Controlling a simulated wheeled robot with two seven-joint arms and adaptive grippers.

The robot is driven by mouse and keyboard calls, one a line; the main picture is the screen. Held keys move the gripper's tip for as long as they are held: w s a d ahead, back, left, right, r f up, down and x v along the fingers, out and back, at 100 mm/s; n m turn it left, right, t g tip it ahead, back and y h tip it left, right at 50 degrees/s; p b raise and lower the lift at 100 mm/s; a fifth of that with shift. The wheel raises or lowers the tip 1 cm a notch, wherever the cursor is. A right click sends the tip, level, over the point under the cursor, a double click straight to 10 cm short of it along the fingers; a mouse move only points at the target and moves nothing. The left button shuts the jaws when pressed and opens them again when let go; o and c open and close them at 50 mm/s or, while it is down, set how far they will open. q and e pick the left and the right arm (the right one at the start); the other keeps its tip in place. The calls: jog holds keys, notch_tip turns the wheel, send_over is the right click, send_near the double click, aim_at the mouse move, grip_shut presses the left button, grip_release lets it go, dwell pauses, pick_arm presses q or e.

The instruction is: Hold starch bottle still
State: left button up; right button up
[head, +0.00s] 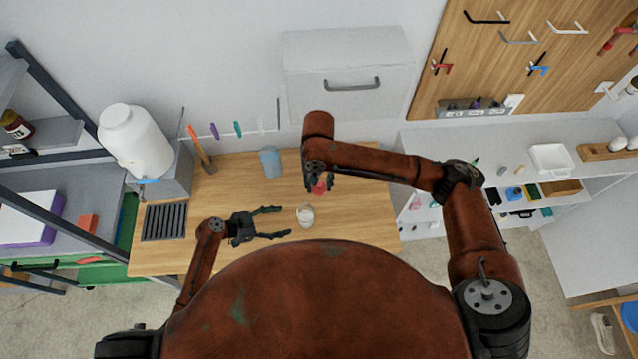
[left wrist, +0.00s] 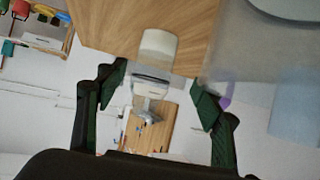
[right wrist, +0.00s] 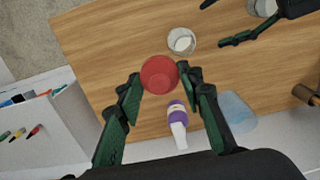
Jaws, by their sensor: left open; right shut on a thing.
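A small clear bottle with white contents (head: 305,216), which I take as the starch bottle, stands upright on the wooden table. It also shows in the left wrist view (left wrist: 158,45) and the right wrist view (right wrist: 182,41). My left gripper (head: 279,222) is open, its fingers pointing at the bottle from the left; the bottle is just beyond the fingertips, apart from them. My right gripper (right wrist: 160,76) is shut on a round red object (right wrist: 158,75), behind the bottle in the head view. I cannot tell whether the red object touches the table.
A blue cup (head: 271,162) stands at the table's back. A purple-and-white bottle (right wrist: 178,122) shows in the right wrist view near the cup. A hammer (head: 202,150) and a dark grille (head: 165,222) are at the left. A bare part of the table (head: 362,225) lies right of the bottle.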

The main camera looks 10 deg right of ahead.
pick_arm(q)
jog(key=shift+s+d+f, duration=0.15)
jog(key=shift+d+f, duration=0.15)
jog(key=shift+d, duration=0.2)
jog(key=shift+x, duration=4.65)
jog(key=c, duration=0.7)
jog(key=shift+c, duration=0.2)
pick_arm(e)
jog(key=m, duration=0.2)
send_over(305, 206)
notch_tip(305, 206, down, 7)
jog(key=shift+r, duration=0.1)
jog(key=shift+f, duration=2.15)
